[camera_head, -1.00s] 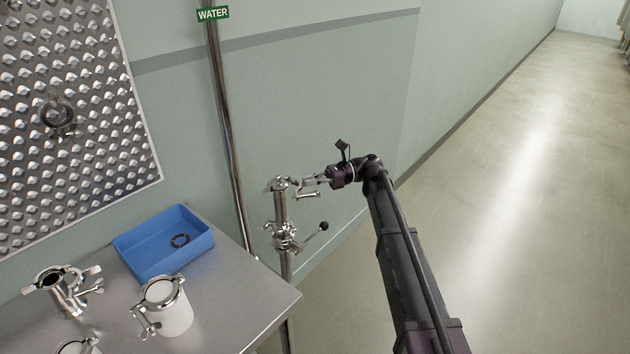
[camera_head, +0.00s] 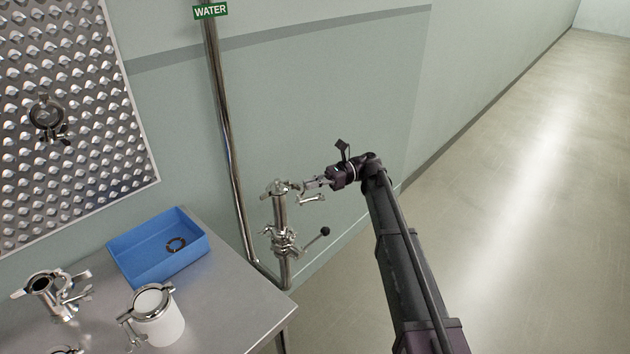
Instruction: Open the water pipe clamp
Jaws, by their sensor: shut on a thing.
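The water pipe clamp (camera_head: 276,189) is a shiny steel ring on the open top of a short upright pipe (camera_head: 280,212), below the green WATER label. My gripper (camera_head: 306,186) reaches in from the right at the clamp's height. Its fingers are shut on the right side of the clamp. A small steel part of the clamp (camera_head: 312,199) sticks out just below the fingers. The exact grip and the clamp's far side are too small to make out.
A valve with a black-knobbed lever (camera_head: 324,231) sits lower on the pipe. Floor at right is clear.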

